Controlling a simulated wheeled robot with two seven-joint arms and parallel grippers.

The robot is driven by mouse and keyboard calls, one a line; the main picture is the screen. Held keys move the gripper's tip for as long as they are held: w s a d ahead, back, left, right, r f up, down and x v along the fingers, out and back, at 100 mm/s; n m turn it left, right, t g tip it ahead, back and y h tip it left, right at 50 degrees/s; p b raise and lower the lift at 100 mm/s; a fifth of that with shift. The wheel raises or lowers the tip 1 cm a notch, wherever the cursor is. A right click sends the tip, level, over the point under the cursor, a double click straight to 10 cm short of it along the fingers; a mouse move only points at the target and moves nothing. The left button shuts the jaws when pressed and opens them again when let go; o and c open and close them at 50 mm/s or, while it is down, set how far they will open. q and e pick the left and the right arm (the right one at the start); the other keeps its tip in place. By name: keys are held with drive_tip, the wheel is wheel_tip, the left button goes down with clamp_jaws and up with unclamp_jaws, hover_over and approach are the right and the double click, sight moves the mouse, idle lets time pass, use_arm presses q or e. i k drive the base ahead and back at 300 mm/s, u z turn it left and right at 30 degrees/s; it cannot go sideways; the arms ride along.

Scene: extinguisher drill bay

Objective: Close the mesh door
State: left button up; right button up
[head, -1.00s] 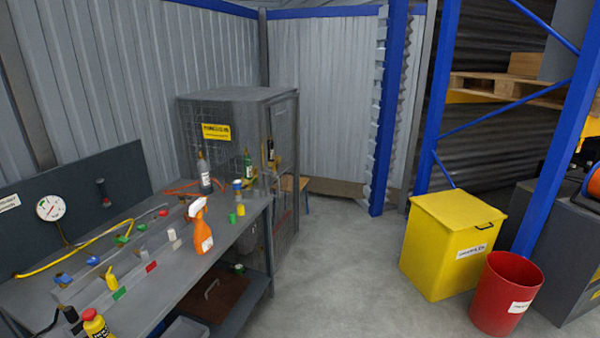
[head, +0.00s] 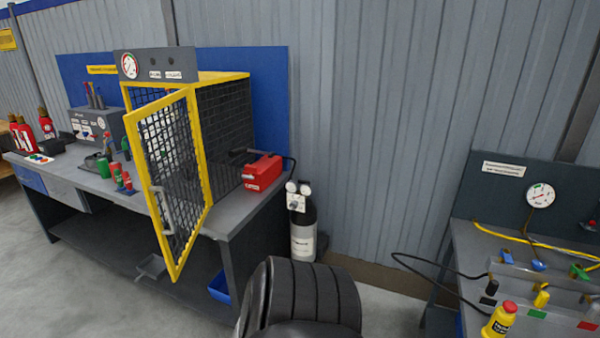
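The mesh door (head: 176,182) is a yellow frame filled with dark wire mesh. It stands open on the front of a mesh cage (head: 225,120) on the left workbench. Its right edge is at the cage's front right corner, and its free left edge swings out past the bench's front edge. A grey handle (head: 164,212) is on the door near that free edge. Part of the cage's inside is seen only through the mesh. Neither of my grippers is in view.
A red box (head: 262,172) sits on the bench right of the cage. Green and red small items (head: 117,172) stand left of the door. A second bench (head: 470,255) is at the right.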

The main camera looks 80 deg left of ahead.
sight(130, 119)
drive_tip(key=u, duration=3.6)
drive_tip(key=i, duration=1.65)
drive_tip(key=u, duration=1.7)
drive_tip(key=k, duration=0.85)
drive_tip(key=z, duration=0.75)
